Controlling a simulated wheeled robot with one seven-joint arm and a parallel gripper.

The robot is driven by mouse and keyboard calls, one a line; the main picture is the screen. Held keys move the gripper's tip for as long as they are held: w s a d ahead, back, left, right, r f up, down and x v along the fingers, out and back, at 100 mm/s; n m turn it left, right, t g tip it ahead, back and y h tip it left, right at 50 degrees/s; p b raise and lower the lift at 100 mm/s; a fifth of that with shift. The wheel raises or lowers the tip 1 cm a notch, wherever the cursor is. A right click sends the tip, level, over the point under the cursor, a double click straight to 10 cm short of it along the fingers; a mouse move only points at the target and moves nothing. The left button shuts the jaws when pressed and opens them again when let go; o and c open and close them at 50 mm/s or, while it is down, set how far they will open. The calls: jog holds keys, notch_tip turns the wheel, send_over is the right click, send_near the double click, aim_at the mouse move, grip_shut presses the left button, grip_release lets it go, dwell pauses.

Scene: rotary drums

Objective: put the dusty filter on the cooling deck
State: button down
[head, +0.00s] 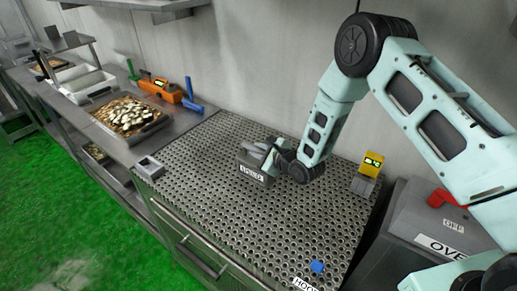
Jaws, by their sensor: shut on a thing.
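The perforated metal deck (225,215), which looks like the cooling deck, fills the middle of the head view. My gripper (268,156) is low over its back part, shut on a grey thing whose outline is partly hidden by the jaws. A dark grey box (253,174) with a white label, too small to read surely, is right at the jaws. I cannot tell whether this box is the held thing or stands in front of it, nor whether it touches the deck. I cannot surely make out the dusty filter.
A yellow device (372,162) stands at the back right. Left are a food tray (131,117) and an orange tool (160,89). The deck's middle is clear.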

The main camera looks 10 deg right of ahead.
jog(key=shift+f, duration=0.15)
jog(key=c, duration=1.3)
grip_release()
jog(key=b+v, duration=0.4)
jog(key=v, duration=0.8)
